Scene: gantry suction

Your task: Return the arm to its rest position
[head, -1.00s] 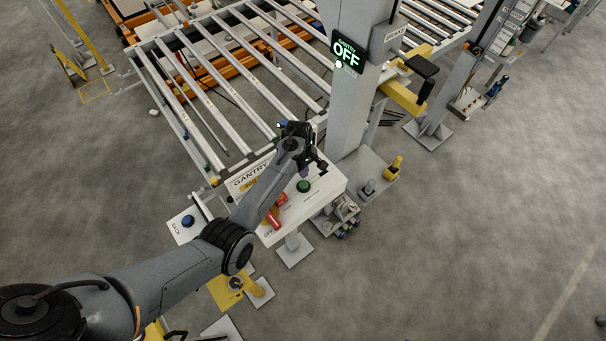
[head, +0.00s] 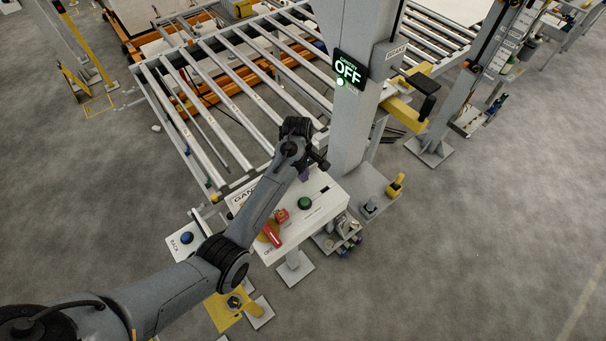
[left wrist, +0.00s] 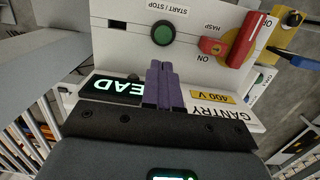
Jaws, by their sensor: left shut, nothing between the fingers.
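My left arm reaches in from the lower left in the head view. Its gripper (head: 305,172) is over the back edge of the white gantry control box (head: 325,208). In the left wrist view the purple fingers (left wrist: 165,85) are together and empty, in front of the box's face, pointing toward the green start/stop button (left wrist: 163,33). I cannot tell whether they touch the box. The green button also shows in the head view (head: 305,203). A red handle (head: 272,238) on a yellow plate sits left of the button. My right gripper is not in view.
A grey post (head: 350,120) with a lit sign reading OFF (head: 347,70) stands behind the box. A roller conveyor (head: 215,100) lies behind the arm. A blue button on a white plate (head: 187,238) is at left. Open grey floor (head: 480,240) lies to the right.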

